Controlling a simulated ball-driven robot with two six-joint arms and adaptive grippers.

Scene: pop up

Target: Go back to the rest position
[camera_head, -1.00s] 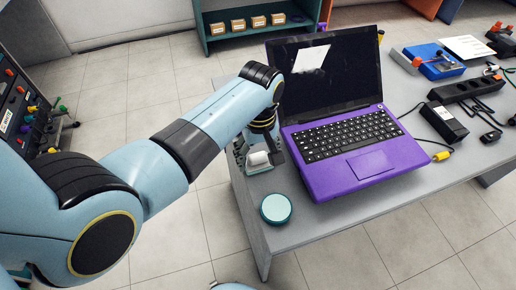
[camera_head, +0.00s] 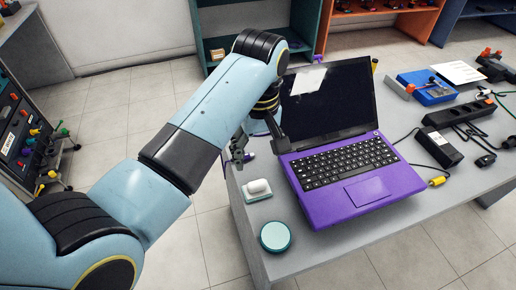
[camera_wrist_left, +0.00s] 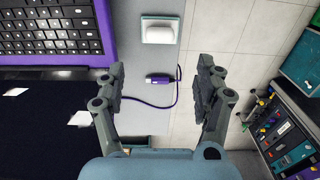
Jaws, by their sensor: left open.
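My left gripper (camera_head: 258,148) hangs over the left edge of the grey table, beside the purple laptop (camera_head: 350,203). In the left wrist view the left gripper (camera_wrist_left: 163,85) has its two fingers wide apart with nothing between them. A dark plug on a purple cable (camera_wrist_left: 160,79) lies on the table below and between the fingers. A small white object on a pale dish (camera_head: 258,188) sits in front of the gripper, apart from it. My right gripper is in neither view.
The grey table (camera_head: 262,232) carries a round teal-topped item (camera_head: 275,237), a black adapter (camera_head: 438,147), a power strip (camera_head: 460,112) and a blue box (camera_head: 428,88). A rack with coloured handles (camera_head: 28,135) stands at far left. Open tiled floor lies between rack and table.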

